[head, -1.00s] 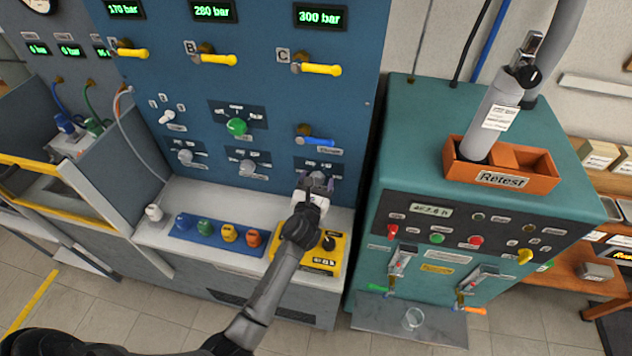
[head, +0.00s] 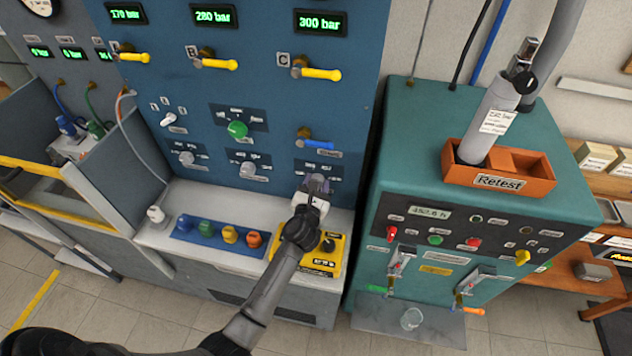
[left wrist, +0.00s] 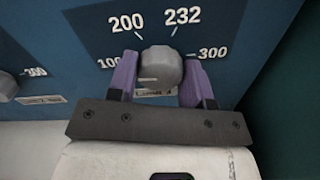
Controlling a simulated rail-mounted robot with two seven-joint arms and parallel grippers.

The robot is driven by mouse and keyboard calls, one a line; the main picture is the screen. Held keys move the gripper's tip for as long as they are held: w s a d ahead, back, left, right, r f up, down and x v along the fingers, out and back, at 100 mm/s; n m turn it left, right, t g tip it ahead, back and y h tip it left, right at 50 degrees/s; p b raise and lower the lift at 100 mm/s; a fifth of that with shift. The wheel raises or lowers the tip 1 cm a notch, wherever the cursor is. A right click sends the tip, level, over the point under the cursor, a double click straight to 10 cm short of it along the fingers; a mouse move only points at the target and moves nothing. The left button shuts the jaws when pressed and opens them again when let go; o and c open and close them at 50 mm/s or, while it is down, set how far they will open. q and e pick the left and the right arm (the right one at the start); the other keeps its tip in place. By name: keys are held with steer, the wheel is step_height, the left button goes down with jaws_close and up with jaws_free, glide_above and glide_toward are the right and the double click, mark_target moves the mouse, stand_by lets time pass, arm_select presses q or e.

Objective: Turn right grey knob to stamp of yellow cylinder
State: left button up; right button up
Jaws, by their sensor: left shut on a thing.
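The right grey knob (left wrist: 162,66) sits on the blue panel under a printed scale with 100, 200, 232 and 300. A pale mark shows low on its face; I cannot tell exactly where it points. My left gripper (left wrist: 160,80) has its purple fingers on either side of the knob, shut on it. In the head view the left gripper (head: 317,186) mostly hides the knob. A small yellow cylinder (head: 229,234) stands on the blue mat (head: 183,238) between a green and an orange one. Its stamp is too small to read. My right gripper is not in view.
The left (head: 186,159) and middle (head: 248,169) grey knobs are on the same panel. A yellow box with a black joystick (head: 327,245) sits below my left gripper. The teal bench (head: 400,130) stands close on the right, with an orange Retest bin (head: 540,180) on top.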

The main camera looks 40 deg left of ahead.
arm_select(q)
steer(key=m+p, duration=0.7)
steer(key=m, duration=0.3)
steer(key=shift+m+p, duration=0.35)
steer(key=shift+m, duration=0.05)
stand_by(0.4)
steer(key=o, duration=0.9)
steer(key=v, duration=1.4)
steer(key=shift+w, duration=0.1)
